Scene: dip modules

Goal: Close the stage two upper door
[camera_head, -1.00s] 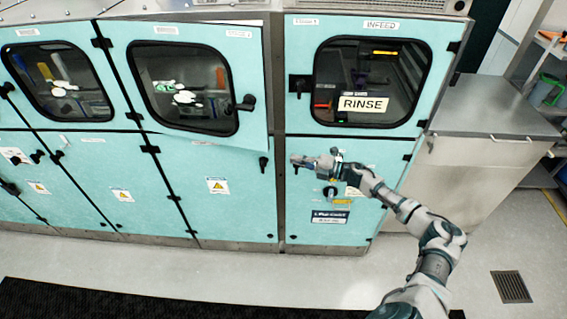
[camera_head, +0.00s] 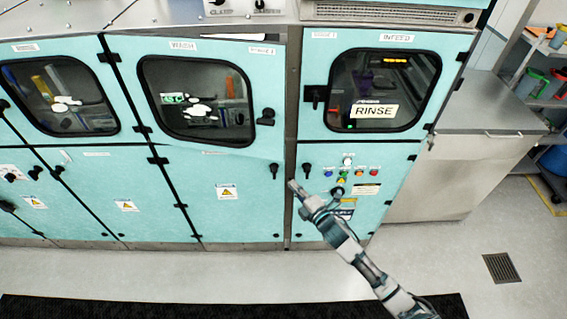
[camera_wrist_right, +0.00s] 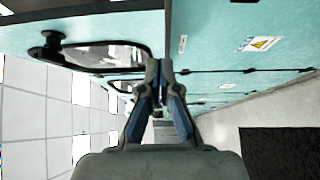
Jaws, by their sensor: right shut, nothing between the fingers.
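The stage two upper door (camera_head: 205,48), as I take it, is the teal windowed door left of the infeed door. It stands slightly ajar, its lower right corner proud of the frame. Its black handle (camera_head: 267,116) is on the right edge. In the wrist view a teal door with a dark window and handle (camera_wrist_right: 45,47) shows at the upper left. My right gripper (camera_head: 293,187) is shut and empty, below and right of the handle, in front of the lower panels. Its fingertips show in the wrist view (camera_wrist_right: 160,65). My left gripper is out of view.
The infeed door (camera_head: 318,70) with a RINSE sign is closed at right. Colored buttons (camera_head: 345,172) sit on the panel below it. A steel cabinet (camera_head: 465,160) stands further right. The floor (camera_head: 240,275) in front is clear, with a dark mat along the bottom.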

